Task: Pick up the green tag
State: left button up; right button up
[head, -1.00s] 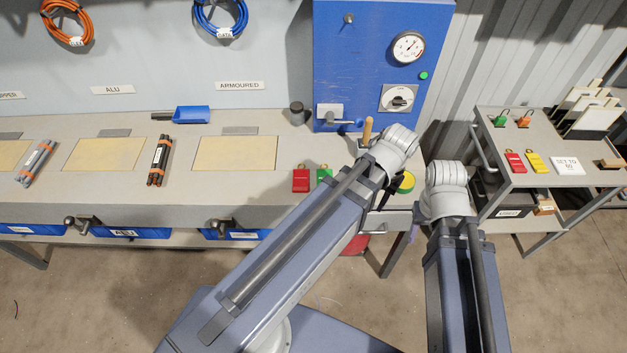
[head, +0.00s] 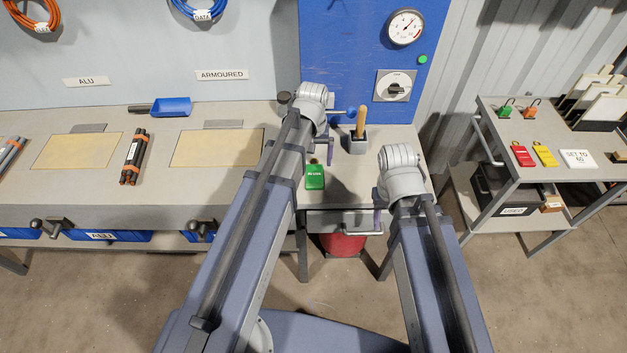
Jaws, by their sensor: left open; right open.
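The green tag (head: 315,177) lies flat on the bench top, just right of my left forearm, with its upper end near my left gripper. My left gripper (head: 329,150) points down above the bench beside that upper end; its fingers are mostly hidden by the wrist and it is open, with nothing seen in it. My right gripper (head: 377,218) hangs below its wrist at the bench's front edge, mostly hidden by my arm, and is open.
A wooden-handled tool (head: 360,122) stands in a holder right of the green tag. A blue cabinet (head: 345,60) rises behind. The cart (head: 490,150) at right carries red and yellow tags. A red bin (head: 343,244) is under the bench.

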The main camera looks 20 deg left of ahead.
aim_at(315, 177)
pick_arm(q)
jog(key=shift+s+d+f+b, duration=0.1)
jog(key=shift+d+f+b, duration=0.05)
jog(key=shift+f+b, duration=1.25)
jog(key=shift+s+d+f+b, duration=0.1)
jog(key=shift+d+f+b, duration=0.05)
jog(key=shift+f+b, duration=1.25)
jog(key=c, duration=1.4)
